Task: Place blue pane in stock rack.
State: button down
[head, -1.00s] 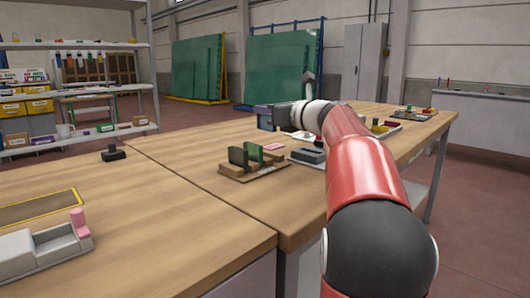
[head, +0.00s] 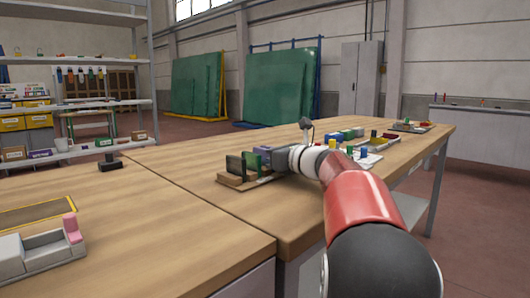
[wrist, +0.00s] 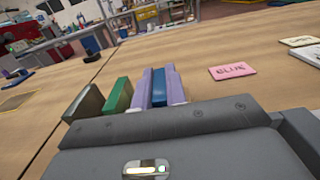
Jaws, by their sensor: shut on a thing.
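The blue pane (wrist: 159,88) stands upright between the two pale purple fingers of my gripper (wrist: 158,90), which is shut on it. In the head view my gripper (head: 266,158) is low over the table, just right of the green pane (head: 252,161). The stock rack (head: 232,181) is a low wooden stand holding an upright dark grey pane (head: 235,165) and the green pane. In the wrist view the green pane (wrist: 117,95) and grey pane (wrist: 86,104) are left of my fingers. The blue pane's lower edge and the slot below are hidden by my gripper.
A pink card reading BLUE (wrist: 232,71) lies on the table right of my fingers. Coloured blocks and trays (head: 385,142) stand farther right. A small black object (head: 110,163) is at the left, with bare table between it and the rack.

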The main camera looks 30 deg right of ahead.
jog(key=c, duration=1.4)
grip_release()
jog(key=shift+f, duration=0.1)
jog(key=shift+c, duration=0.2)
jog(key=v, duration=1.2)
